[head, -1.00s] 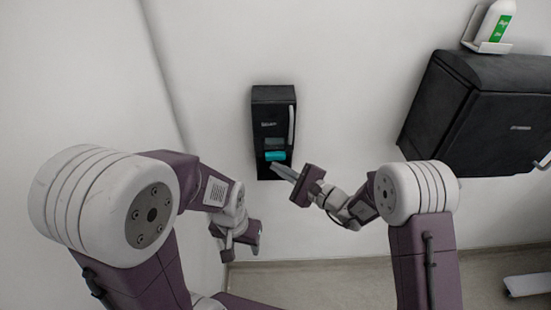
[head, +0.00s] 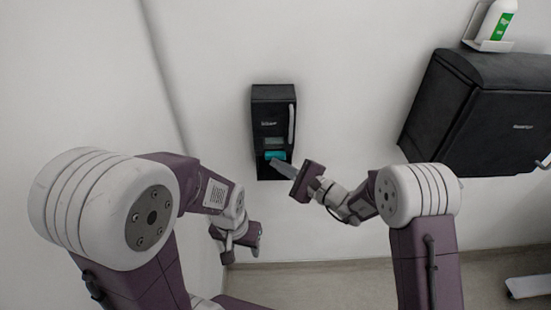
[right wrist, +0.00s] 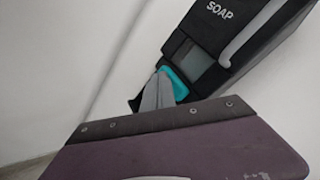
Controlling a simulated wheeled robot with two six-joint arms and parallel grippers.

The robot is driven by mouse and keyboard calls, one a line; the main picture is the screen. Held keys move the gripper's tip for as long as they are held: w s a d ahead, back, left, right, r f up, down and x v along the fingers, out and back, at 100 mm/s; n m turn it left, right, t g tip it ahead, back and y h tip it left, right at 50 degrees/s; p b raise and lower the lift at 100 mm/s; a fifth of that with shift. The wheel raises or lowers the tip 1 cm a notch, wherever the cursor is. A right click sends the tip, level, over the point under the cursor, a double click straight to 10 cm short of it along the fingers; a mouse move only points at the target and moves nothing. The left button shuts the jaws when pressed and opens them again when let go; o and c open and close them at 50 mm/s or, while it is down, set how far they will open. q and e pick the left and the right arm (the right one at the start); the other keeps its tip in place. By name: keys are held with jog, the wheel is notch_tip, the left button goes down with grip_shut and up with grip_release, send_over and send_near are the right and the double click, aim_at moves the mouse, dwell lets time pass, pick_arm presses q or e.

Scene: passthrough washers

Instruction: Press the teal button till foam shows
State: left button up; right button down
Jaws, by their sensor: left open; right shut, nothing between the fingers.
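The black soap dispenser (head: 272,105) is fixed on the wall, with the teal button (head: 275,155) low on its front. The dispenser also shows tilted in the right wrist view (right wrist: 225,40), with the word SOAP on it. My right gripper (head: 274,164) is shut and empty, its fingertips at the teal button and covering part of it. In the right wrist view the fingertips overlap the left part of the button (right wrist: 177,84); whether they press it I cannot tell. No foam is visible. My left gripper (head: 256,240) is open and empty, low and left of the dispenser.
A large black wall dispenser (head: 485,115) hangs at the right. A white bottle with a green label (head: 497,22) stands in a holder above it. The wall between the two dispensers is clear. A wall corner runs down left of the soap dispenser.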

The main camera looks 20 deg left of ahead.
jog(key=shift+w+a, duration=0.15)
jog(key=shift+w, duration=0.45)
dwell(0.5)
jog(key=shift+s+b, duration=0.1)
jog(key=shift+b, duration=0.2)
jog(key=shift+s+f+b, duration=0.1)
jog(key=shift+s+b, duration=0.3)
jog(key=shift+s, duration=0.3)
jog(key=shift+s+d, duration=0.3)
jog(key=shift+s, duration=0.05)
jog(key=s+b, duration=0.1)
jog(key=s, duration=0.1)
jog(key=s+d+b, duration=0.1)
jog(key=s, duration=0.1)
jog(key=shift+s+d, duration=0.2)
jog(key=shift+s, duration=0.2)
